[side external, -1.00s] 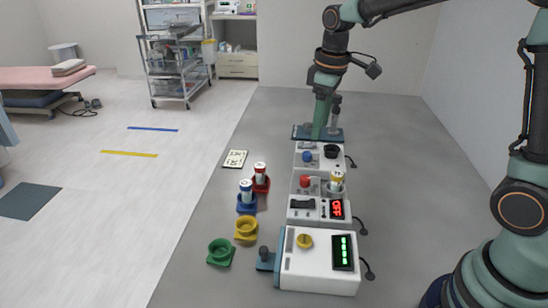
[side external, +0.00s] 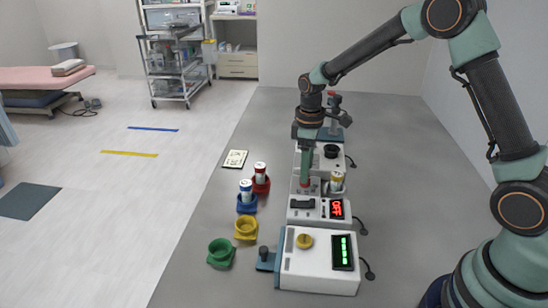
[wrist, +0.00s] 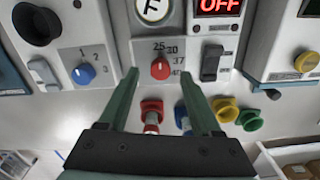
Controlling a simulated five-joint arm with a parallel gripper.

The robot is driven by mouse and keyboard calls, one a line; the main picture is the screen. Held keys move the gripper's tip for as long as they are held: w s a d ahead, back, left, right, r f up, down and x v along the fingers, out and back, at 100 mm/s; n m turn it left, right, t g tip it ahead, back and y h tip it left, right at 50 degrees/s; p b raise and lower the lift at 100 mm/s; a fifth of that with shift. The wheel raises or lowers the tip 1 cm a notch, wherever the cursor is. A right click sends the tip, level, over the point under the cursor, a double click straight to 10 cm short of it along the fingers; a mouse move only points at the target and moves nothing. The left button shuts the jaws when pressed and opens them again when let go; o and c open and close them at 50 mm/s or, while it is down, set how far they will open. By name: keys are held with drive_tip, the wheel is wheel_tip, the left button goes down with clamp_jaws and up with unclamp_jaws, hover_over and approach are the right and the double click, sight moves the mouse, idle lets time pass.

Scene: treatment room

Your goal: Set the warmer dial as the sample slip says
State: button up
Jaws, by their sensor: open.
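The warmer's red dial (wrist: 160,69) sits on a white panel with marks 25, 30, 37 and 40 around it in the wrist view. Its pointer line looks roughly upward; the exact mark is unclear. My gripper (wrist: 158,75) is open, with one finger on each side of the dial in the picture; I cannot tell if they touch it. In the side view my gripper (side external: 304,186) points down over the dial and mostly hides it. The sample slip (side external: 235,159) lies flat on the table, left of the devices; its writing is too small to read.
A vial with a lettered cap (wrist: 152,10) stands in the warmer. A red OFF display (wrist: 219,6) and black switch (wrist: 211,63) are to the right. A blue dial (wrist: 84,74) is left. Red, blue, yellow (side external: 246,228) and green (side external: 220,252) holders stand beside the devices.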

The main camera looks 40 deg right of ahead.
drive_tip(key=shift+f, duration=1.4)
drive_tip(key=shift+c, duration=0.3)
clamp_jaws()
drive_tip(key=shift+m, duration=0.4)
drive_tip(key=m, duration=0.3)
drive_tip(key=shift+m, duration=2)
drive_tip(key=shift+d, duration=0.1)
